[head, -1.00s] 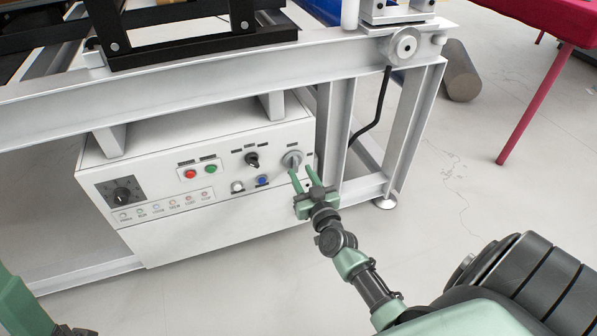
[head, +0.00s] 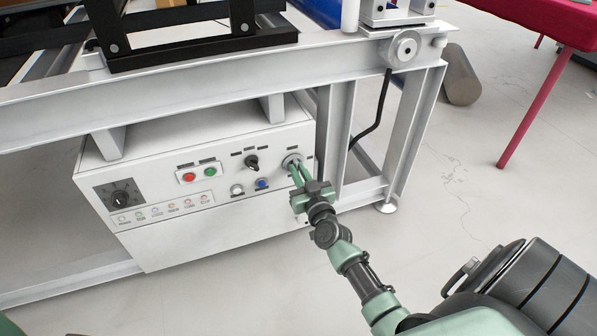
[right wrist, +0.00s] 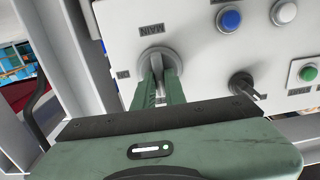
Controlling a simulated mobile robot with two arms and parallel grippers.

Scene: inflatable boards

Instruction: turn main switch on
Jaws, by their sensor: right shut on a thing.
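The main switch (head: 291,158) is a grey round rotary knob at the right end of the white control box's front. In the right wrist view the main switch (right wrist: 158,54) sits by a label reading MAIN. My right gripper (head: 297,170) reaches it from the front right, with its green fingers on either side of the knob's handle. In the right wrist view the right gripper (right wrist: 159,78) is shut on the handle, which its fingers partly hide. My left gripper is not in view.
The control box (head: 180,235) hangs under a white steel frame (head: 250,75). Beside the switch are a black selector (head: 251,161), a red button (head: 189,177), a green button (head: 211,171) and a blue button (head: 262,183). A frame post (head: 340,130) stands close right.

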